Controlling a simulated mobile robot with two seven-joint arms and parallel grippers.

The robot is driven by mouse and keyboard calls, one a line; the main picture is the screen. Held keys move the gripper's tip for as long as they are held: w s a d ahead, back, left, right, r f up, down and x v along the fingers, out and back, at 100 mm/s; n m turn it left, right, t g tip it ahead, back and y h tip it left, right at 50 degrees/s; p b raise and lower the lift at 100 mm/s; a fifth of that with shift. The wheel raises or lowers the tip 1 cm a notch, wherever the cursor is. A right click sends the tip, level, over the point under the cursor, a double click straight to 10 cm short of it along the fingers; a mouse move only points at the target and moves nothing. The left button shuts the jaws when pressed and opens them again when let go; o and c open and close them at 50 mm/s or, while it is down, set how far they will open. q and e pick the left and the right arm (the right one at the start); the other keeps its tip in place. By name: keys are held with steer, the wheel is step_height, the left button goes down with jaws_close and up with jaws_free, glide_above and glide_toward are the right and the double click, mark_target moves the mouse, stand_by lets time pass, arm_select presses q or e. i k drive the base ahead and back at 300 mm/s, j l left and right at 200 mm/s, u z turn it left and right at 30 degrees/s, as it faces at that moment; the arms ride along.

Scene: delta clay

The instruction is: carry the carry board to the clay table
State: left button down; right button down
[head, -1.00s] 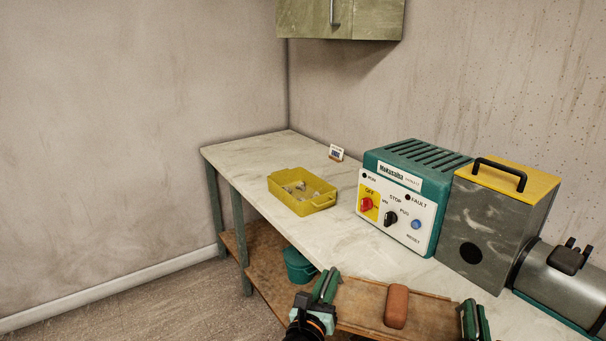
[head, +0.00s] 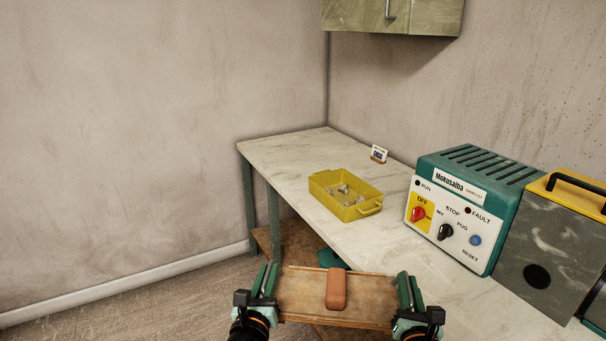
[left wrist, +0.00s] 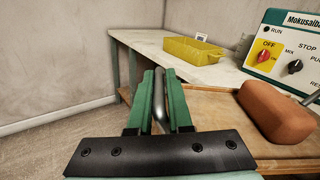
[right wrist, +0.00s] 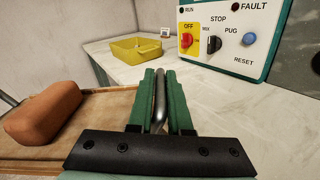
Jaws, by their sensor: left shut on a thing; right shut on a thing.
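The wooden carry board (head: 372,304) is held between my two grippers in front of the table edge. A reddish-brown clay block (head: 337,290) lies on it near the middle. My left gripper (head: 265,281) is shut on a metal handle (left wrist: 160,104) at the board's left end. My right gripper (head: 408,291) is shut on the handle (right wrist: 160,100) at its right end. The pale marble-topped clay table (head: 290,152) stands beyond and to the right of the board. The head view does not show clearly whether the board overlaps the table's edge.
A yellow bin (head: 322,191) with small pieces in it stands on the table. A small card (head: 379,154) stands behind it. A green machine with a control panel (head: 450,225) and a grey box with a yellow lid (head: 545,250) occupy the right side. The far-left tabletop is bare.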

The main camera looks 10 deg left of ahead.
mark_target(289, 159)
steer(key=i+j+u, duration=0.15)
steer(key=u, duration=0.2)
steer(key=i+j+u, duration=0.1)
steer(key=u, duration=0.2)
steer(key=i+j+u, duration=0.1)
steer(key=i+u, duration=0.4)
steer(key=i, duration=1.5)
steer(key=i+j+z, duration=0.2)
steer(key=i+z, duration=0.15)
steer(key=i, duration=0.25)
steer(key=i+z, duration=0.2)
steer(key=z, duration=0.25)
steer(key=i+j+z, duration=0.15)
steer(key=z, duration=0.25)
steer(key=i+j+z, duration=0.15)
steer(key=z, duration=0.3)
steer(key=i+j+z, duration=0.15)
steer(key=z, duration=0.15)
steer(key=i+j+z, duration=0.15)
steer(key=z, duration=0.15)
